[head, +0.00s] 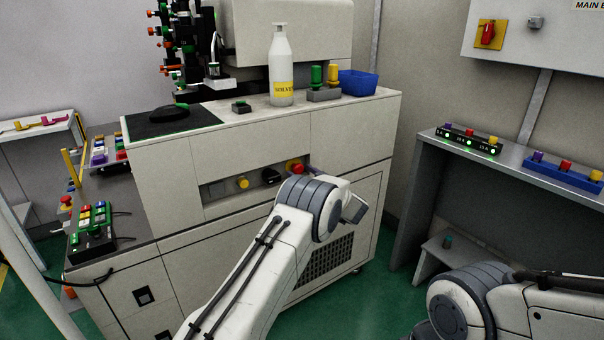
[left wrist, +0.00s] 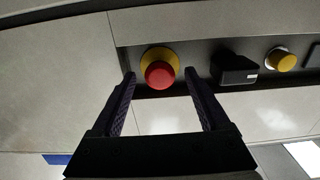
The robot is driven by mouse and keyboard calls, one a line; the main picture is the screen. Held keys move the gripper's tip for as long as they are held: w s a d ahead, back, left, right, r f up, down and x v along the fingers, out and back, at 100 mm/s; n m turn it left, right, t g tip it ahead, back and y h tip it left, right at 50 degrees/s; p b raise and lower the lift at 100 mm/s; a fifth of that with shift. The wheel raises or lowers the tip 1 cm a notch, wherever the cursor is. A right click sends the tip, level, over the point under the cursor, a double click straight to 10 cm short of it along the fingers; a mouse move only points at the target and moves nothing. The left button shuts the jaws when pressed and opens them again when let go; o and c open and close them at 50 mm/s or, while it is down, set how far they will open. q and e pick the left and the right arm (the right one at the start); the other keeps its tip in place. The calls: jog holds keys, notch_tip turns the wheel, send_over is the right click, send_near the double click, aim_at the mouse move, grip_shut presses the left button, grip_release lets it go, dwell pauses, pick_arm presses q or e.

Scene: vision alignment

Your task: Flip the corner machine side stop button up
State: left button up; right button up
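The red stop button (head: 295,167) sits on the recessed control panel in the front of the white corner machine (head: 245,140). In the left wrist view the red button (left wrist: 159,75) has a yellow collar and lies straight ahead between my fingertips. My left gripper (left wrist: 160,76) is open, with one dark finger on each side of the button. A gap shows on both sides, and I cannot tell how deep the tips reach. In the head view my left arm hides most of that gripper. My right gripper is not in view.
A black knob (head: 271,176) and a yellow button (head: 243,183) sit beside the stop button on the panel. A solvent bottle (head: 281,75) and blue bin (head: 358,83) stand on the machine top. A grey table (head: 500,160) with button boxes is at right.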

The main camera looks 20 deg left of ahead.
pick_arm(q)
jog(key=p+v, duration=0.1)
jog(key=v, duration=0.9)
jog(key=shift+s+d, duration=0.2)
